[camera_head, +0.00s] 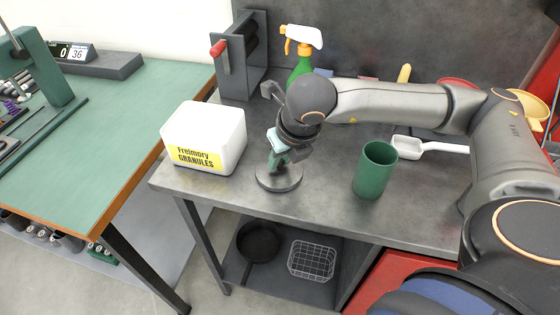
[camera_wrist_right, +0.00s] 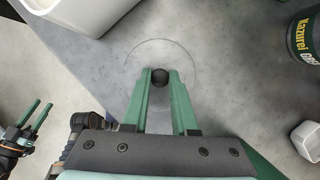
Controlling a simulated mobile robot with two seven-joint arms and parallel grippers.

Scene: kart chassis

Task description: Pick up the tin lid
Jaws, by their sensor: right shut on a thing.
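The tin lid (camera_head: 279,181) is a round grey disc with a small dark knob, level at the front of the grey bench. In the right wrist view it shows as a faint circle (camera_wrist_right: 146,58) around the knob. My right gripper (camera_head: 278,164) comes from above, its green fingers (camera_wrist_right: 160,80) shut on the knob. I cannot tell whether the lid touches the bench. An open green tin (camera_head: 375,172) stands upright to the right of the lid. My left gripper (camera_wrist_right: 36,120) shows only in the right wrist view, at the left, open and empty.
A white granules box (camera_head: 205,138) stands close left of the lid. A white scoop (camera_head: 425,147) lies behind the tin, and a spray bottle (camera_head: 301,55) stands at the back. The bench's front edge is close. Bare bench lies between lid and tin.

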